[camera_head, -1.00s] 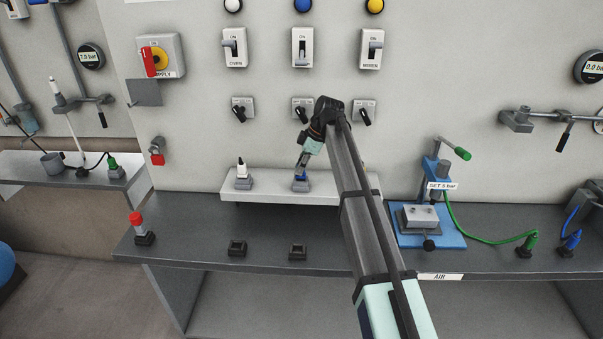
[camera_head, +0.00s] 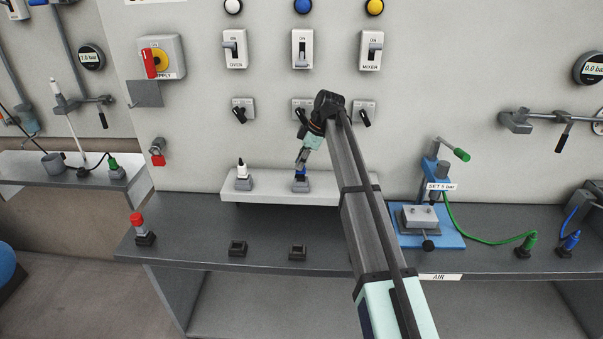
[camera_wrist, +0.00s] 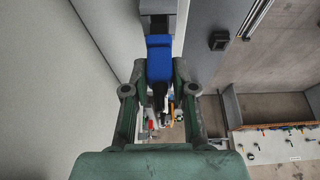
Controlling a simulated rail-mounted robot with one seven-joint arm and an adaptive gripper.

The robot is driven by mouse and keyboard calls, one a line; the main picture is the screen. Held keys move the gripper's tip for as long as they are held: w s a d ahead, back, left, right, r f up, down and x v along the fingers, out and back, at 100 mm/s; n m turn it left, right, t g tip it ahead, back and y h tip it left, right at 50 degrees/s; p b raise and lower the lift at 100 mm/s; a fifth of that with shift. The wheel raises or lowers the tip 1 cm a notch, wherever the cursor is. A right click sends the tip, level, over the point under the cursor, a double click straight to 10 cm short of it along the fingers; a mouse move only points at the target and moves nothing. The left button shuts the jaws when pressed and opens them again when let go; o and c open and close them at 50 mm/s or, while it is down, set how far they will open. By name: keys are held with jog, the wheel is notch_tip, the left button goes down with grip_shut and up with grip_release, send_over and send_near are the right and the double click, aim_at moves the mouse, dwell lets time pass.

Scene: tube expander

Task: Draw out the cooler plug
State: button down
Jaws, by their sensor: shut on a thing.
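The blue cooler plug (camera_head: 301,174) stands upright in a grey socket (camera_head: 300,186) on the white shelf. My gripper (camera_head: 302,165) reaches down onto it from above and is shut on it. In the wrist view the blue plug (camera_wrist: 159,62) lies between the two fingers of my gripper (camera_wrist: 160,75), with the grey socket (camera_wrist: 158,8) at its far end. The plug looks still at the socket; I cannot tell how deep it sits. The fingers hide part of the plug.
A white plug (camera_head: 242,168) stands left on the shelf (camera_head: 270,195). Two empty dark sockets (camera_head: 237,248) (camera_head: 298,252) are on the bench below, with a red plug (camera_head: 137,222) at its left. A blue press (camera_head: 445,236) stands right. Switches and knobs line the wall above.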

jog(key=shift+r+p, duration=1.05)
jog(key=shift+r, duration=2)
